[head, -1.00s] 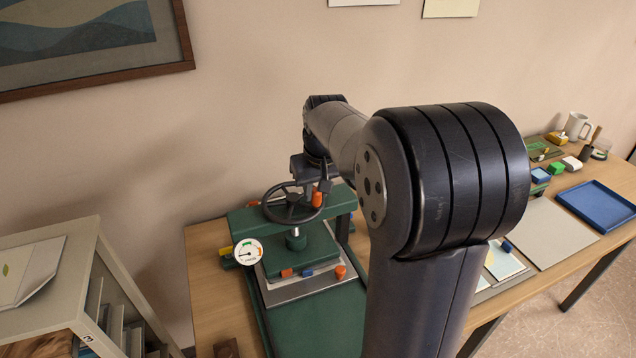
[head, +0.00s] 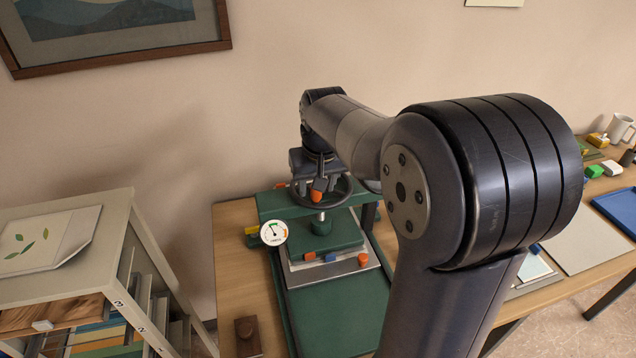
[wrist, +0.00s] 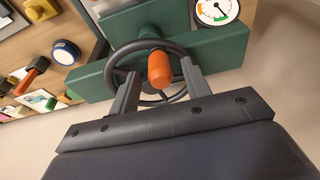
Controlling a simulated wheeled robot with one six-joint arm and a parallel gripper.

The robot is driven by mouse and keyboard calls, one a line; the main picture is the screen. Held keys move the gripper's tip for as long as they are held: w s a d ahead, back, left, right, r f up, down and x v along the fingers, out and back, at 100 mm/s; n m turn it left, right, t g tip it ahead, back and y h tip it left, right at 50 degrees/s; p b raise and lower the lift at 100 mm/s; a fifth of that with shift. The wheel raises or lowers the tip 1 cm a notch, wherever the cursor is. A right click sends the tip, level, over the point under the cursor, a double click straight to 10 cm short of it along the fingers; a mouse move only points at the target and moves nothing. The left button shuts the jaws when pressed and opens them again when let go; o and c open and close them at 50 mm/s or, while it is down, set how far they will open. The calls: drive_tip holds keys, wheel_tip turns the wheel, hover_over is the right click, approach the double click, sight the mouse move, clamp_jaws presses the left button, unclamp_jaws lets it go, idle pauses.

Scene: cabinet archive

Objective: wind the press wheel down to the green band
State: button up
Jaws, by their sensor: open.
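The press (head: 345,240) is green and stands on the table, with a dark handwheel (head: 345,200) on its screw. An orange knob (head: 316,197) sits on the near part of the wheel's rim. My gripper (head: 319,182) is over the wheel at this knob. In the wrist view my gripper (wrist: 161,68) is open, with one finger on each side of the orange knob (wrist: 160,70); contact cannot be told. The round gauge (head: 273,232) on the press front has green and orange bands; it also shows in the wrist view (wrist: 217,10). Its needle is too small to read surely.
A pale shelf unit (head: 120,240) with papers and folders stands at the left. A brown block (head: 247,335) lies near the table's left front edge. A blue tray (head: 618,210) and a mug (head: 620,128) are at the right. My arm hides the table's middle.

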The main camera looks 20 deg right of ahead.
drive_tip(key=p+v, duration=0.2)
drive_tip(key=w+p+v, duration=0.1)
drive_tip(key=v, duration=0.1)
drive_tip(key=shift+r+p, duration=0.35)
drive_tip(key=shift+p, duration=0.05)
drive_tip(key=shift+r, duration=0.75)
drive_tip(key=b+v, duration=0.1)
drive_tip(key=v, duration=0.9)
drive_tip(key=shift+s+r+b, duration=0.15)
drive_tip(key=shift+r+b, duration=0.2)
drive_tip(key=shift+b, duration=0.05)
drive_tip(key=shift+f, duration=0.1)
